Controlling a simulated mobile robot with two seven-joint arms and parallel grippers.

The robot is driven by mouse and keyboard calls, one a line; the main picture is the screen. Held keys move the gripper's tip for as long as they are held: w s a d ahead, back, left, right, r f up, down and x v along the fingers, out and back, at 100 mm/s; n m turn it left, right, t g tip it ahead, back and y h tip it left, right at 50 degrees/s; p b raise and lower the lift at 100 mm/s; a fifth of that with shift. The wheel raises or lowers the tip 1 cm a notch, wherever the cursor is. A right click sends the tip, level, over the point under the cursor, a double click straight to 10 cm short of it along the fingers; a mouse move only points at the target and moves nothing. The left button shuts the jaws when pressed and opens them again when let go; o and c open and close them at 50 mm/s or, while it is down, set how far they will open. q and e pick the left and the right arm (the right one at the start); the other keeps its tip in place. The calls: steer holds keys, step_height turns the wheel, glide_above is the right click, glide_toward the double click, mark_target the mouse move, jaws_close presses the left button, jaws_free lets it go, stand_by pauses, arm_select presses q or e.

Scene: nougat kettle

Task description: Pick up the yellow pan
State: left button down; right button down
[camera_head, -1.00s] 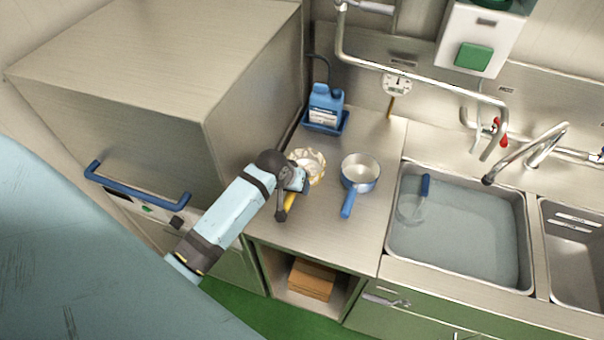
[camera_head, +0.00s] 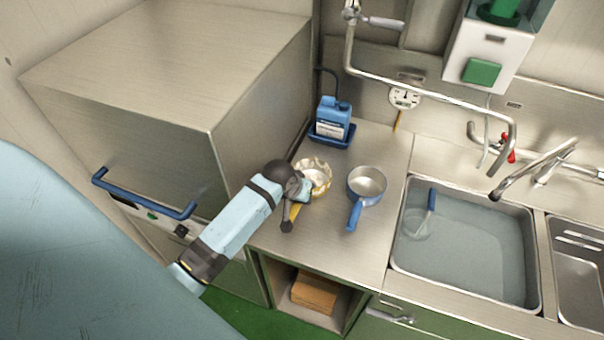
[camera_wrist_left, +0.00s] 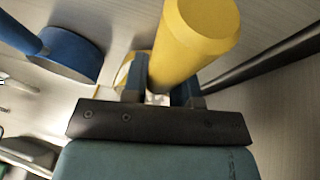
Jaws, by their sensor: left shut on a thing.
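The yellow pan (camera_head: 316,168) is on the steel counter in the head view, left of the blue pan, with a pale, stained inside. Its yellow handle (camera_wrist_left: 195,45) fills the top middle of the left wrist view. My left gripper (camera_head: 304,190) is shut on the handle close to the pan's body. In the left wrist view its two blue fingers (camera_wrist_left: 158,95) stand on either side of the handle. The wrist hides part of the pan and handle in the head view. I cannot tell whether the pan's base touches the counter. My right gripper is not in view.
A blue pan (camera_head: 366,184) stands close on the right, its handle toward the front. A blue jug (camera_head: 333,118) in a blue tray is behind. A large steel box (camera_head: 165,85) is at left, a water-filled sink (camera_head: 465,250) at right. The front counter is clear.

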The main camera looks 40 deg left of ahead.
arm_select(q)
step_height(320, 180, up, 18)
steer(key=b, duration=0.2)
steer(key=s+d+m+h, duration=0.1)
steer(key=s+d+m, duration=0.1)
steer(key=d, duration=0.5)
steer(key=shift+s+d+r+m+g, duration=0.25)
steer(key=shift+s+r+m+g, duration=0.1)
steer(key=shift+m, duration=0.45)
